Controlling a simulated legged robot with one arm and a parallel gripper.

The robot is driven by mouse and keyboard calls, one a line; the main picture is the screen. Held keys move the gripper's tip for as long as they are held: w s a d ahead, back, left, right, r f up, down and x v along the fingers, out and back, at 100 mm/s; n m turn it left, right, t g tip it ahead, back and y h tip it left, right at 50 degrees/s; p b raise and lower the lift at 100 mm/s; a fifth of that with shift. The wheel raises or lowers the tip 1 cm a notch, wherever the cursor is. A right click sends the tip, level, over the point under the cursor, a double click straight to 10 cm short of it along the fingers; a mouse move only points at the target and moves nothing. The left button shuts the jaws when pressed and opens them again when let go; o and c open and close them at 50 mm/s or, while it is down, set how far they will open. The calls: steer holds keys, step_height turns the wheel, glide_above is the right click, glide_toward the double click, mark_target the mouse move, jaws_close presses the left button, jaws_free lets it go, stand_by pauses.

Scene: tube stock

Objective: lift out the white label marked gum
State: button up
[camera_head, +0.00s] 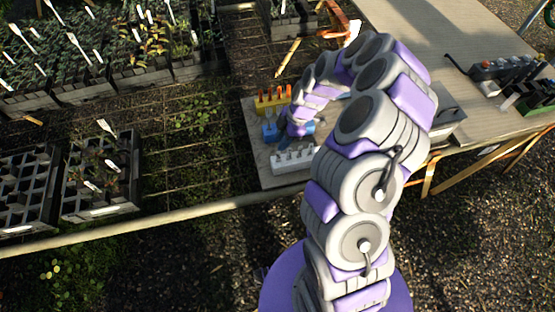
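Several white labels stand among the seedlings in the trays at the left, such as one label (76,42) in the back tray and another label (104,127) in the nearer tray. Their writing is too small to read, so I cannot tell which is marked gum. My gripper (284,137) is at the end of my arched arm, low over the blue holder (270,131) on a small board. Its fingertips are small and dark, and I cannot tell whether they are open or shut or touching anything.
An orange holder (273,98) and a white slotted holder (293,160) flank the blue one on the board (262,172). A wooden table (470,42) at the right bears dark racks (508,72). A pale rail (150,222) crosses before the trays. My arm hides part of the table.

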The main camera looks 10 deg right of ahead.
steer(key=shift+a+f, duration=0.35)
steer(key=shift+f, duration=0.15)
glide_above(279, 160)
steer(key=f, duration=0.2)
steer(key=f+b, duration=0.1)
steer(key=f, duration=0.2)
steer(key=shift+d, duration=0.2)
steer(key=shift+a+r, duration=0.1)
steer(key=shift+a, duration=0.5)
steer(key=shift+w, duration=0.1)
steer(key=shift+c, duration=1.3)
steer(key=shift+d, duration=0.8)
jaws_close()
steer(key=shift+a, duration=0.7)
steer(key=shift+d, duration=0.1)
